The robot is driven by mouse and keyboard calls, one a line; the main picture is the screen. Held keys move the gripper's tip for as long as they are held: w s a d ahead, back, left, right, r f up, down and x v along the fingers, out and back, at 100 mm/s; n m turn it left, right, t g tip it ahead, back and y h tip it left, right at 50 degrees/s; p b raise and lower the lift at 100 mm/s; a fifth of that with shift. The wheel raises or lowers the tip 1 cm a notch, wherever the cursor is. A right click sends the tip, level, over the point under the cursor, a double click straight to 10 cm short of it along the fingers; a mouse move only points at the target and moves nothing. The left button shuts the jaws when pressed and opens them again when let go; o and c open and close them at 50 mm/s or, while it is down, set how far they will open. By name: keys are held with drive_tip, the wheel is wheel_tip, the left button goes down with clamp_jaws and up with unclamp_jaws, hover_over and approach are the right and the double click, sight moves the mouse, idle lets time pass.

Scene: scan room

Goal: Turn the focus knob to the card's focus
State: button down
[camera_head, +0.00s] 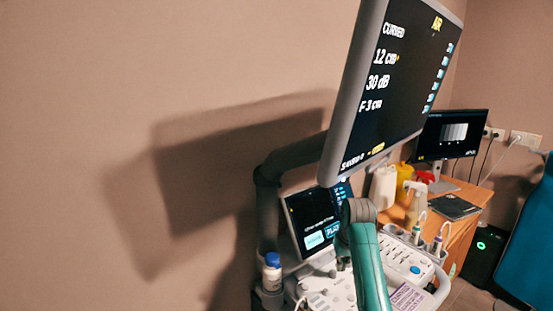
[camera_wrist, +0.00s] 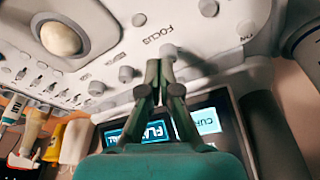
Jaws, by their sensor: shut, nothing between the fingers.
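The ultrasound console panel (camera_wrist: 110,45) fills the upper part of the wrist view. The label FOCUS is printed on it, and a small grey knob (camera_wrist: 168,49) sits beside the label, right at my fingertips. My gripper (camera_wrist: 163,64) is shut with nothing between its fingers; I cannot tell whether it touches the knob. The big monitor (camera_head: 395,75) reads CURVED, 12 cm, 30 dB and F 3 cm. A white card with purple print (camera_head: 408,297) lies at the console's front; its text is too small to read.
Other knobs (camera_wrist: 126,74) and a trackball (camera_wrist: 60,38) are close by on the panel. The small touch screen (camera_head: 312,222) stands behind my fingers. A blue-capped bottle (camera_head: 272,271) is at the console's left; probes (camera_head: 436,245) hang at its right.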

sight(331, 283)
drive_tip(key=shift+s+x, duration=0.25)
drive_tip(key=shift+x, duration=0.8)
drive_tip(key=shift+s+x, duration=0.25)
drive_tip(key=shift+x, duration=0.8)
drive_tip(key=shift+s+a+f, duration=0.1)
drive_tip(key=shift+a, duration=0.4)
drive_tip(key=shift+a, duration=0.55)
drive_tip(key=shift+s+a, duration=0.1)
drive_tip(key=shift+s, duration=0.2)
drive_tip(key=shift+w+v, duration=0.25)
drive_tip(key=shift+v, duration=0.7)
drive_tip(key=shift+w+v, duration=0.2)
drive_tip(key=shift+v, duration=0.8)
drive_tip(key=shift+w+v, duration=0.25)
drive_tip(key=shift+v, duration=0.7)
drive_tip(key=shift+r, duration=0.2)
